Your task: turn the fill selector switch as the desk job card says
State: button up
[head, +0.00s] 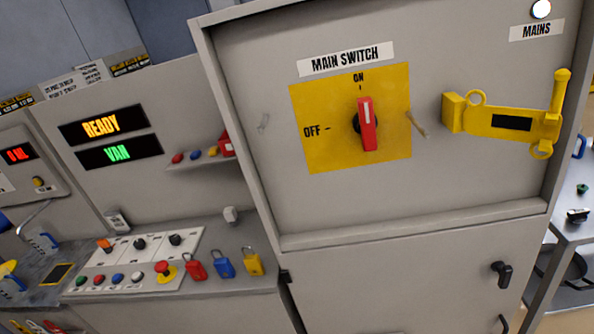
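The desk (215,285) at the lower left carries a white switch panel (157,245) with an orange-topped control (104,245) and two black knobs (140,243) (175,239). Their labels are too small to read, so I cannot tell which is the fill selector switch or how it is set. I cannot make out a readable job card. A dark, yellow-edged plate (60,273) lies left of the panel, its content unreadable. My gripper is not in view.
A grey cabinet (400,205) fills the right, with a red main switch handle (367,124) pointing to ON and a yellow latch (510,122). Displays read READY (100,126) and VAN (117,153). Red, blue and yellow padlocks (222,264) stand by a red button (165,269).

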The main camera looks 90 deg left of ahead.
aim_at(139, 244)
jog(key=u, duration=3.6)
